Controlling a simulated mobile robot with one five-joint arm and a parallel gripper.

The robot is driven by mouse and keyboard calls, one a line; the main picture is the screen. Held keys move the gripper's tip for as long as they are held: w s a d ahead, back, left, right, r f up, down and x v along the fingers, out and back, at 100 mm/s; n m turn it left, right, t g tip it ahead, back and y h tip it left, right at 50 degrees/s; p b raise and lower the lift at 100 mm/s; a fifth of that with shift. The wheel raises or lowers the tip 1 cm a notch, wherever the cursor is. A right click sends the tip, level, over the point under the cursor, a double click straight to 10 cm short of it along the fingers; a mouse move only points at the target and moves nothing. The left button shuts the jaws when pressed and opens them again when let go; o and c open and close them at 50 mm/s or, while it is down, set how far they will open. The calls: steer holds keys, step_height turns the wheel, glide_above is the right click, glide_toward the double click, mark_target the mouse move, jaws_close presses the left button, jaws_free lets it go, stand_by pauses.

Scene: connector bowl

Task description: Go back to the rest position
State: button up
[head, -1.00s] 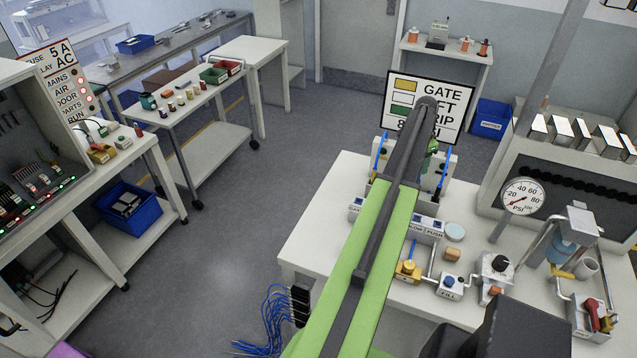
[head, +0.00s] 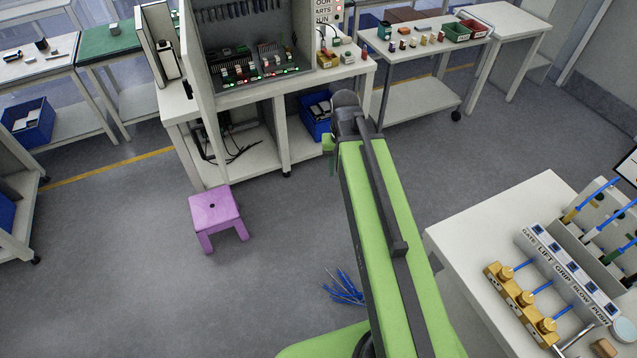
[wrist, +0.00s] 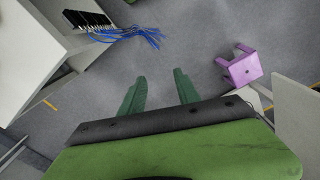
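My gripper (wrist: 158,90) shows in the wrist view as two green fingers spread well apart. Nothing is between them but grey floor (wrist: 160,65), so it is open and empty. The arm is clear of the white table on the right (head: 490,215).
A purple stool (head: 216,212) stands on the floor left of my arm. A cabinet with lit boards (head: 250,75) stands ahead. Blue wires (head: 345,288) hang near the right table, which carries valves and a labelled block (head: 570,275). Floor between is clear.

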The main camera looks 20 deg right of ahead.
steer(key=s+a+n, duration=0.3)
steer(key=a, duration=0.7)
steer(key=shift+a, duration=0.3)
step_height(320, 180, down, 13)
steer(key=b, duration=1.3)
steer(key=shift+f, duration=0.15)
